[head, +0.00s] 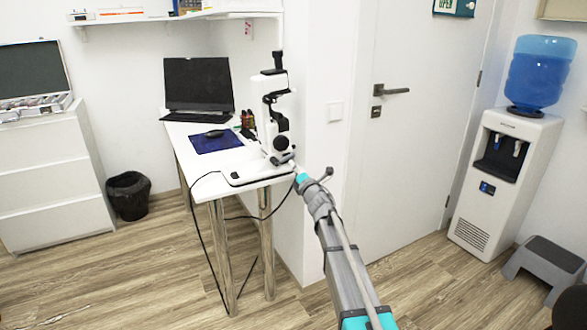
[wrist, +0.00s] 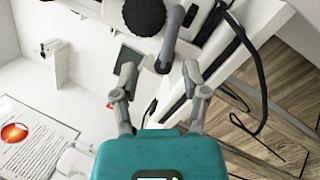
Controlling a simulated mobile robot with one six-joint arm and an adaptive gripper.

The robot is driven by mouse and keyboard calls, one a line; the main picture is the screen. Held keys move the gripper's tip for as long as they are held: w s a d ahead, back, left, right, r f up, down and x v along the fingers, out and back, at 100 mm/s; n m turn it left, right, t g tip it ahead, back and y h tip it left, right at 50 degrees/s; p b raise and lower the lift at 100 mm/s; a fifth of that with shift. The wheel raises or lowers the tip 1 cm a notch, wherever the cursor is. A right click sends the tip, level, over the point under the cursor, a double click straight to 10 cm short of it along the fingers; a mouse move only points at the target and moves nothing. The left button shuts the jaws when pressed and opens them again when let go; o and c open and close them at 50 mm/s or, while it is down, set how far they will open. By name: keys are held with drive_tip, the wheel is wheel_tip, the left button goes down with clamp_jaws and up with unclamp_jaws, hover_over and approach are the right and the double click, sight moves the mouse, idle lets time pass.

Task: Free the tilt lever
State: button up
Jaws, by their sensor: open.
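A white and black slit-lamp instrument (head: 275,112) stands on the near right end of the white desk (head: 185,130). In the wrist view a grey lever (wrist: 171,38) with a rounded end comes down from the top, beside a round black knob (wrist: 145,14). I take it for the tilt lever, but no label shows. My gripper (wrist: 160,76) is open, with one finger on each side of the lever's lower end. I see no clear contact. In the head view my gripper (head: 286,163) is at the base of the instrument, too small there to show the lever clearly.
A black cable (wrist: 252,70) hangs by the desk edge, right of my gripper in the wrist view. A wall and a closed door (head: 408,130) stand to the right.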

drive_tip(key=b+v, duration=0.1)
drive_tip(key=v, duration=0.6)
drive_tip(key=shift+s+b, duration=0.3)
drive_tip(key=shift+b, duration=0.05)
idle(0.6)
drive_tip(key=shift+a, duration=0.1)
idle(0.4)
drive_tip(key=s+d+f+m+g+h, duration=0.4)
drive_tip(key=s+d+f+m+h, duration=0.15)
drive_tip(key=d+f+m, duration=0.35)
drive_tip(key=s+d+f+m+g+h, duration=0.3)
drive_tip(key=s+d+f+m+h, duration=0.3)
drive_tip(key=m, duration=0.5)
drive_tip(key=s+f+m+g+y, duration=0.1)
drive_tip(key=s+f+m+g, duration=0.25)
drive_tip(key=s, duration=0.35)
drive_tip(key=s+f+m+g, duration=0.2)
drive_tip(key=s+m+g, duration=0.15)
drive_tip(key=s, duration=0.45)
drive_tip(key=s+f+m+g+y, duration=0.1)
drive_tip(key=s+f+m+g, duration=0.2)
drive_tip(key=s, duration=0.4)
wheel_tip(320, 180, up, 34)
drive_tip(key=a+g+p, duration=0.1)
drive_tip(key=p, duration=3.2)
drive_tip(key=shift+s+n+g, duration=0.3)
drive_tip(key=shift+s+n, duration=0.1)
